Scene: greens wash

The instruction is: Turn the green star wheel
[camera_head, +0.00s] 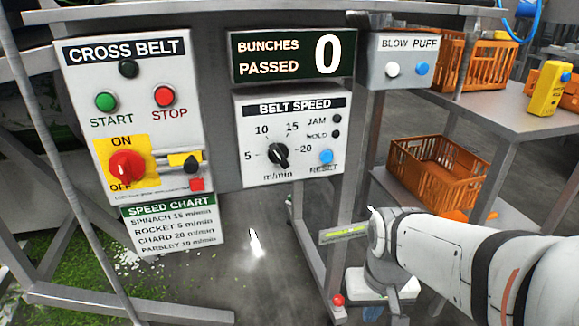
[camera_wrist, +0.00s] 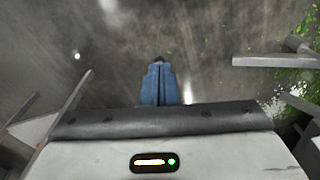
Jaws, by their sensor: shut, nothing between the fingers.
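I cannot make out a green star wheel in either view. My gripper (camera_wrist: 160,64) shows in the wrist view as two blue fingers pressed together. They are shut and empty over bare grey floor, touching nothing visible. In the head view my arm reaches in from the right and bends down below the control boxes; the fingers cannot be made out there.
A cross belt panel (camera_head: 187,125) with a green START button (camera_head: 106,101) hangs at left. The belt speed box (camera_head: 250,178), a counter (camera_head: 290,56) reading 0 and the blow puff box (camera_head: 400,49) are rightward. Orange crates (camera_head: 437,178) stand right.

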